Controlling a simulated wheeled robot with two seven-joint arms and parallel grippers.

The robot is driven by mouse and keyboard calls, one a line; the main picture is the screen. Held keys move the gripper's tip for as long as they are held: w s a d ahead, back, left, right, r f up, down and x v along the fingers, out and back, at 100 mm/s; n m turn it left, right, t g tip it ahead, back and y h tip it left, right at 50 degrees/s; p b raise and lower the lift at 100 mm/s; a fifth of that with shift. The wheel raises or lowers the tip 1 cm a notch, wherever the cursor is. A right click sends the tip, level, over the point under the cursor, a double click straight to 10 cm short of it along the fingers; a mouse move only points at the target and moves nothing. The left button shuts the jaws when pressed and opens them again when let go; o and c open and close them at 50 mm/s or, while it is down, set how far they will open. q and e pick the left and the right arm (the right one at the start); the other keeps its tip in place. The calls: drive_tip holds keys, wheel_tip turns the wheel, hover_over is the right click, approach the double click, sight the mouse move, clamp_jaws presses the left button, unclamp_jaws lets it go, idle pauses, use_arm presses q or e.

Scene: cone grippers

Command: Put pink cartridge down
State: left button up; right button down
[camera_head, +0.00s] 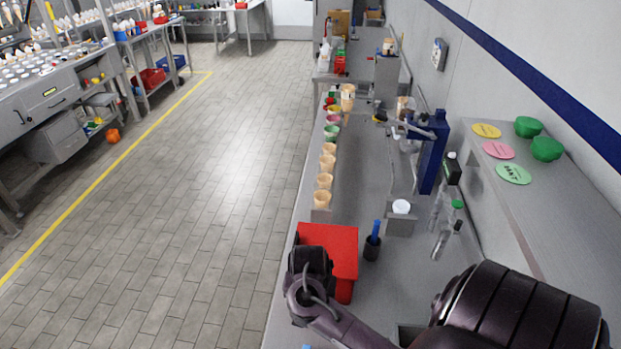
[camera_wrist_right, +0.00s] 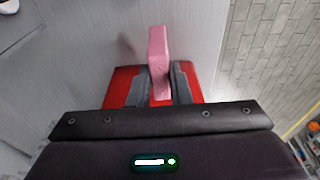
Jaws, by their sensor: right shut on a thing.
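The pink cartridge (camera_wrist_right: 159,50) shows in the right wrist view as a narrow pink block between the two grey fingers of my right gripper (camera_wrist_right: 160,82). The gripper is shut on it, and its far end sticks out past the fingertips over the grey table. In the head view my dark right arm reaches in from the lower right, ending by a red block-like shape (camera_head: 335,243). The fingers and the cartridge are hidden there. I cannot tell how far the cartridge is above the table. My left gripper is in neither view.
The grey table (camera_head: 350,205) carries a row of tan cups (camera_head: 325,182), a dark holder with a blue item (camera_head: 372,247), a white-topped container (camera_head: 401,207) and clear bottles (camera_head: 441,245). A shelf on the right holds green bowls (camera_head: 547,149) and coloured discs (camera_head: 513,174). Open floor lies left.

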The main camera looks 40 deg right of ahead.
drive_tip(key=shift+f, duration=3.45)
drive_tip(key=shift+f, duration=0.15)
drive_tip(key=c, duration=1.3)
unclamp_jaws()
drive_tip(key=shift+c, duration=0.2)
drive_tip(key=shift+r, duration=0.35)
drive_tip(key=r, duration=0.6)
drive_tip(key=s+a+r, duration=0.1)
drive_tip(key=r, duration=0.3)
drive_tip(key=shift+r, duration=0.1)
drive_tip(key=shift+s+a+r, duration=0.1)
drive_tip(key=shift+a+r, duration=0.1)
drive_tip(key=shift+r, duration=0.5)
